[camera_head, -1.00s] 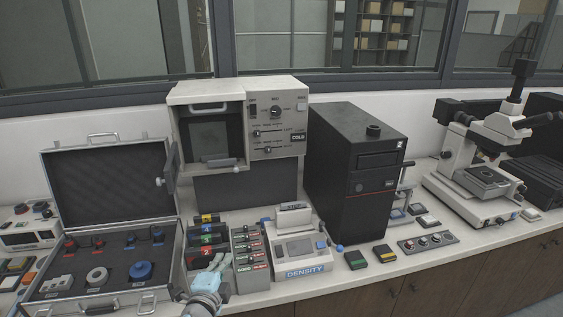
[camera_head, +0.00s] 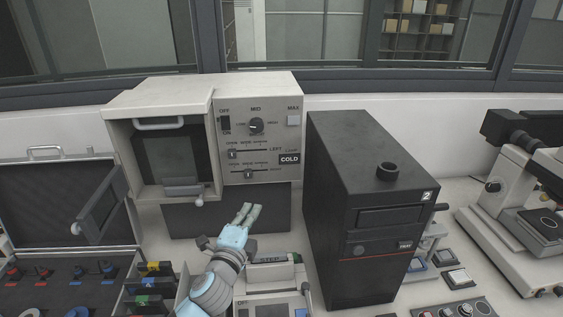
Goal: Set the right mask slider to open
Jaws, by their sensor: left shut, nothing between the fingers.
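The right mask slider (camera_head: 248,174) is a small knob on the lower horizontal slot of the press's front panel, left of the slot's middle. The upper slider (camera_head: 233,154), beside the left label, sits near the left end of its slot. The small print over the slots is hard to read. My left gripper (camera_head: 250,211) is shut and empty, with its fingers pointing up. It is below the panel, in front of the dark lower part of the press, apart from the slider. My right gripper is not in view.
A tall black unit (camera_head: 335,190) stands close at right. Low devices crowd the bench below my gripper.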

